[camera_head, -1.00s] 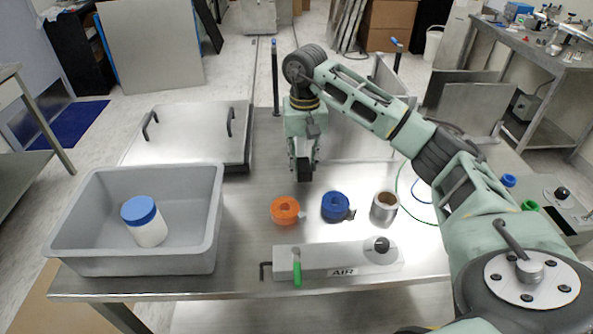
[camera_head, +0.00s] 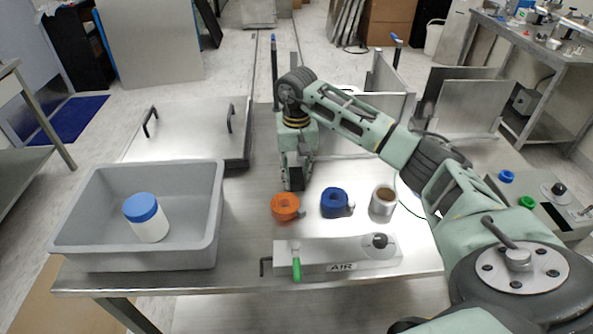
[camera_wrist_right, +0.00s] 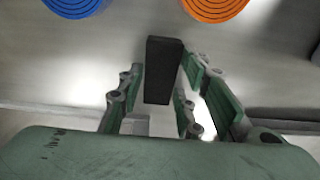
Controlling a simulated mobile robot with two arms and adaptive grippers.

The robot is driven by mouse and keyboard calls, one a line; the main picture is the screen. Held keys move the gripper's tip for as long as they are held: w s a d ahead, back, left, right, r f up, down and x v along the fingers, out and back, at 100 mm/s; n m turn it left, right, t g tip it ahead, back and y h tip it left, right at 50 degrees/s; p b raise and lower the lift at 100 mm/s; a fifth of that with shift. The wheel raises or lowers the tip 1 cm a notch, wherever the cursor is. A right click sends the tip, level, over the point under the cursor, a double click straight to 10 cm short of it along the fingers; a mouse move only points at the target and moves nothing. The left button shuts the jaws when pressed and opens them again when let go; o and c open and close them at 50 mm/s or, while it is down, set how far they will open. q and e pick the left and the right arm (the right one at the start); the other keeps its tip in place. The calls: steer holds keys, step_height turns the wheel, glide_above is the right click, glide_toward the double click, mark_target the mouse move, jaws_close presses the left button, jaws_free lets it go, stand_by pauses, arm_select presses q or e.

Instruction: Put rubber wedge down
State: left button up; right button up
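The black rubber wedge (camera_head: 296,180) is a dark block between the fingers of my right gripper (camera_head: 295,168), over the bare metal table behind the orange roll. In the right wrist view the wedge (camera_wrist_right: 163,70) stands out between the green fingers of the gripper (camera_wrist_right: 164,85), which are close against its sides. The gripper points down and is shut on the wedge. I cannot tell whether the wedge's lower end touches the table. My left gripper is not in view.
An orange tape roll (camera_head: 285,206), a blue tape roll (camera_head: 335,202) and a silver roll (camera_head: 382,204) stand in a row. In front lies the AIR bar (camera_head: 330,256). A grey bin (camera_head: 90,250) with a blue-lidded jar (camera_head: 147,217) is left. A handled metal panel (camera_head: 190,135) lies behind.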

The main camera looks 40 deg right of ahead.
steer(key=shift+o, duration=1.2)
steer(key=shift+r, duration=0.1)
